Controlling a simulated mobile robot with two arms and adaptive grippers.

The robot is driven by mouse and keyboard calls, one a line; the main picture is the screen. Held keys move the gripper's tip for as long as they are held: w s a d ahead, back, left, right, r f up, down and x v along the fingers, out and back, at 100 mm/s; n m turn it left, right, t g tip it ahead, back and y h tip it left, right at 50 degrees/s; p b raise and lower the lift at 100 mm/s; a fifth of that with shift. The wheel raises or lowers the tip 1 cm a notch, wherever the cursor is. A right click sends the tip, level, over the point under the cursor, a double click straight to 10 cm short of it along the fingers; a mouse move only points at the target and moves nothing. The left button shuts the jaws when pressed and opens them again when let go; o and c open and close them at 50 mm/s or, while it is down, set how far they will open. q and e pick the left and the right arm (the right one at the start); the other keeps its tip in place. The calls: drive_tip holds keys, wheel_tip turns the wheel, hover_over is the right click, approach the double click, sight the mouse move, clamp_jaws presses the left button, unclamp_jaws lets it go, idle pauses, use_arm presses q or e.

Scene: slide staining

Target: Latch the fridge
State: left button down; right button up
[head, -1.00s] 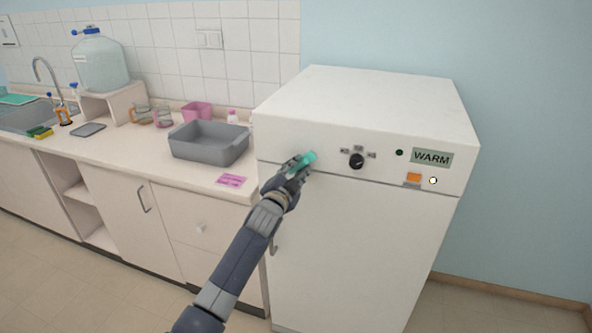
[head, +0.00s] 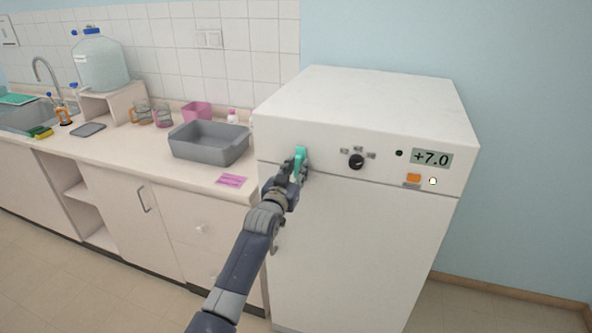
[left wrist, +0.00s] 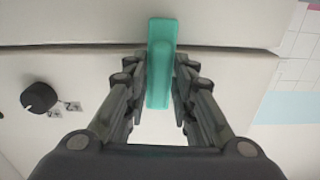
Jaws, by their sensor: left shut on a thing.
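The white fridge (head: 350,240) stands at the right end of the counter, its door closed below the front panel. A teal latch handle (head: 300,155) is at the panel's left, near the seam above the door. It stands upright in the head view. My left gripper (head: 296,168) is shut on this handle. In the left wrist view the teal handle (left wrist: 161,65) lies between both fingers and crosses the seam. The fingers hide part of the handle in the head view. My right gripper is not in view.
The fridge panel has a black knob (head: 356,161), an orange switch (head: 413,177) and a display (head: 431,159) reading +7.0. A grey basin (head: 209,150) and a pink card (head: 231,181) lie on the counter to the left. The floor right of the fridge is clear.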

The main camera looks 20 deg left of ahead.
use_arm(q)
drive_tip(key=shift+n, duration=0.4)
drive_tip(key=c, duration=1.6)
unclamp_jaws()
drive_tip(key=shift+o, duration=0.2)
drive_tip(key=shift+s, duration=0.1)
drive_tip(key=s, duration=1.1)
drive_tip(key=shift+s+a, duration=0.2)
drive_tip(key=shift+s, duration=0.2)
drive_tip(key=shift+f, duration=0.1)
